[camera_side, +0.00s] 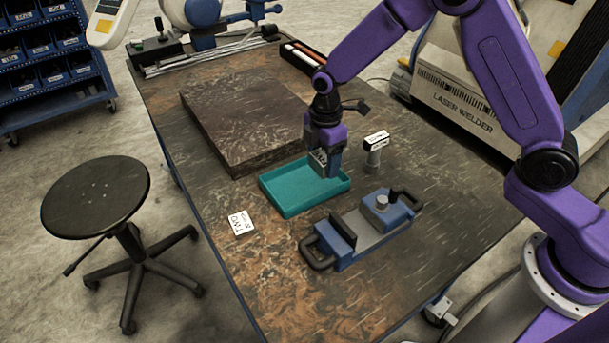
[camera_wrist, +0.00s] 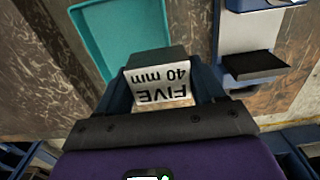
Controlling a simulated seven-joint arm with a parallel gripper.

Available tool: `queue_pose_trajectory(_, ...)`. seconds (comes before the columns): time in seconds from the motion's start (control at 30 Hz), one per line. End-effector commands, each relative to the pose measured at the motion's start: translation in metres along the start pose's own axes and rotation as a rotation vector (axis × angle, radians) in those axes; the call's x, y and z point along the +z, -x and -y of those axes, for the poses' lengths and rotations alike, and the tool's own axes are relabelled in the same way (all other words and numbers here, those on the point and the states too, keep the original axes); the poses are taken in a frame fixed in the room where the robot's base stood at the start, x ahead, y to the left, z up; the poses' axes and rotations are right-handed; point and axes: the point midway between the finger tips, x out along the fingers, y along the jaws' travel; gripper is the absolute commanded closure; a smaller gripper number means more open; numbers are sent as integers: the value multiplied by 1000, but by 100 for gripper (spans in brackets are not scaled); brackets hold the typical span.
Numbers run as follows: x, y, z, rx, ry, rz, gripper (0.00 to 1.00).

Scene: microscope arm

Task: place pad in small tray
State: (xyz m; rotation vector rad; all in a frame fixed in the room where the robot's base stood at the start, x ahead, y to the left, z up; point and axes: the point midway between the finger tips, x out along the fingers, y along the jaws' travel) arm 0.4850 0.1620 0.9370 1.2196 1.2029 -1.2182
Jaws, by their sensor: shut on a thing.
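The small tray (camera_side: 290,208) is a shallow teal tray on the worktable, and it also shows at the top left of the wrist view (camera_wrist: 88,45). My gripper (camera_side: 324,168) is over the tray's back right end, pointing down. In the wrist view its two blue fingers close on the pad (camera_wrist: 160,74), a dark grey block with a white label reading "FIVE 40 mm". In the side view the pad is mostly hidden by the fingers. I cannot tell whether its underside touches the tray.
A blue fixture with black handles (camera_side: 365,228) stands in front of the tray. A small cylinder with a white label (camera_side: 375,148) is to the right. A label reading "TWO" (camera_side: 241,222) lies to the left. A thick dark slab (camera_side: 245,115) is behind.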

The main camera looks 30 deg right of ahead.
Motion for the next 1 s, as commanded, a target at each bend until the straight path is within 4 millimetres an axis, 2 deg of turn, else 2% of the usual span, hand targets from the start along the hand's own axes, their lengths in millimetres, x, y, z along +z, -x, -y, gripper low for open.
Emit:
queue_pose_trajectory(0.03,-3,-3,-8,2,-1,-1,100)
queue_pose_trajectory(0.4,-14,-47,-42,3,-1,-1,100)
queue_pose_trajectory(0.7,-18,-59,-52,4,0,-2,100)
queue_pose_trajectory(1.0,-18,-90,-53,2,0,-1,100)
